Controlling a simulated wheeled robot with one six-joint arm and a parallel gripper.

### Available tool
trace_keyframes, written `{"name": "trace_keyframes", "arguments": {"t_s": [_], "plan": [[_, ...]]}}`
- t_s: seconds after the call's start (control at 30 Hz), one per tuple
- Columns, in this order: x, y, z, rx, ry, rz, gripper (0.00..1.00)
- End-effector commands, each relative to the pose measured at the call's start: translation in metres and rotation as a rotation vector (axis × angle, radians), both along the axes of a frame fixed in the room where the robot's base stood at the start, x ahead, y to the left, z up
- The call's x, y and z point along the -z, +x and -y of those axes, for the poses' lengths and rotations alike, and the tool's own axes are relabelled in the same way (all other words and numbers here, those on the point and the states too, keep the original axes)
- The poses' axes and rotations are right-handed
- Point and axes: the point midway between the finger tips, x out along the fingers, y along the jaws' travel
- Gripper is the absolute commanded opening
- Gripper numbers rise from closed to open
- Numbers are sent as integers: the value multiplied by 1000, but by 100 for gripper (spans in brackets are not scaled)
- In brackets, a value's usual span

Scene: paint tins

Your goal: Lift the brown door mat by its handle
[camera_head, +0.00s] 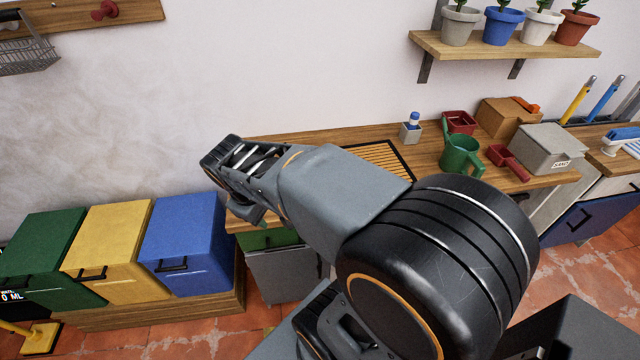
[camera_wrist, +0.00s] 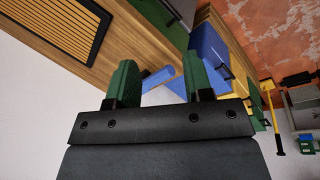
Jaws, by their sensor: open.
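I cannot make out a brown door mat or its handle in either view. My gripper (camera_wrist: 160,72) is open in the wrist view, its two green fingers apart.
Green (camera_head: 40,245), yellow (camera_head: 108,240) and blue bins (camera_head: 185,235) with black handles stand on a low wooden base at left. A green watering can (camera_head: 460,155), a sand box (camera_head: 545,148) and a red scoop (camera_head: 508,160) crowd the counter's right. Potted plants sit on a wall shelf (camera_head: 500,47).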

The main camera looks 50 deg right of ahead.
Motion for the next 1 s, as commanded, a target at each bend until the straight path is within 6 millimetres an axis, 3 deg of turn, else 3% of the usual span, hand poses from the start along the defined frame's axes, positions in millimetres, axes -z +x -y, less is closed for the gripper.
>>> {"name": "trace_keyframes", "arguments": {"t_s": [0.03,0.1,0.3,0.4,0.7,1.0], "plan": [[20,5,20,-45,-69,-107,47],[35,11,50,-122,-165,-257,47],[68,27,126,-309,-362,-668,47],[81,34,154,-380,-420,-832,47],[100,42,195,-484,-494,-1072,47],[117,19,232,-489,-495,-1084,47]]}}
